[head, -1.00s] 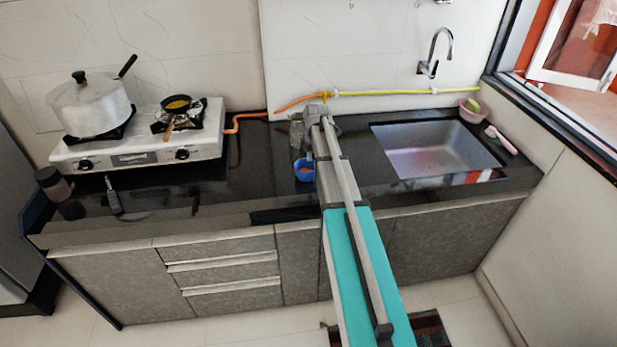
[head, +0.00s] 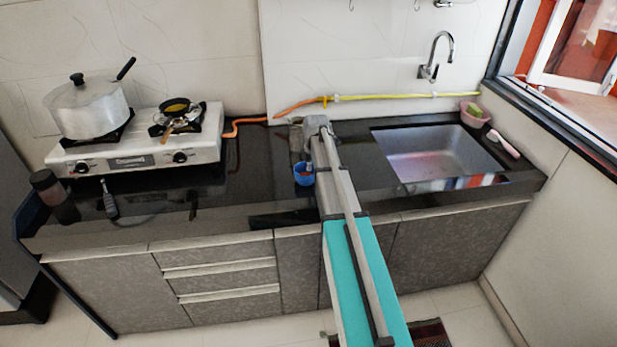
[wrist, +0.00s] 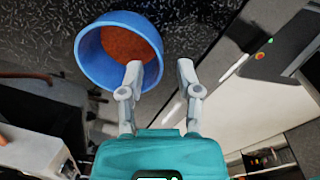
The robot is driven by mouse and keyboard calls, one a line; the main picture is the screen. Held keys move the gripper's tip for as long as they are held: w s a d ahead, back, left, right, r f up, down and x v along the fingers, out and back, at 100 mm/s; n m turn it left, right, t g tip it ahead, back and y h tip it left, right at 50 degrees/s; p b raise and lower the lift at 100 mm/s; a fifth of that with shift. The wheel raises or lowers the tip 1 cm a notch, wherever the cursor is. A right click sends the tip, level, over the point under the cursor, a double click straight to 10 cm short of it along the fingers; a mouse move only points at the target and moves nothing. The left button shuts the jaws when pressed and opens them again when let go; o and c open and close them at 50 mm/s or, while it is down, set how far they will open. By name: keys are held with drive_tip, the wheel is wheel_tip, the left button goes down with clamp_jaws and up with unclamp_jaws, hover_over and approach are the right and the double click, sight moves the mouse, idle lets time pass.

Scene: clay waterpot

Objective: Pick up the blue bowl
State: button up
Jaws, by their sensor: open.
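The blue bowl (wrist: 86,56) is close up in the upper left of the wrist view, its open mouth facing the camera and its inside orange-brown. In the head view the bowl (head: 303,178) is on the black counter, just left of my arm. My gripper (wrist: 160,68) is open. Its left fingertip overlaps the bowl's mouth and its right fingertip is outside the bowl, so the right part of the rim lies between them in the picture. I cannot tell whether either finger touches it. My arm hides much of the gripper in the head view.
A sink (head: 440,155) is to the right of my arm. A yellow-orange hose (head: 385,96) runs along the wall. Dark counter between stove and bowl is clear.

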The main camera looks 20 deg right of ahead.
sight(311, 185)
drive_tip(key=shift+w+a+f+b, duration=0.15)
drive_tip(key=shift+f+b, duration=2.35)
drive_tip(key=shift+f, duration=0.05)
clamp_jaws()
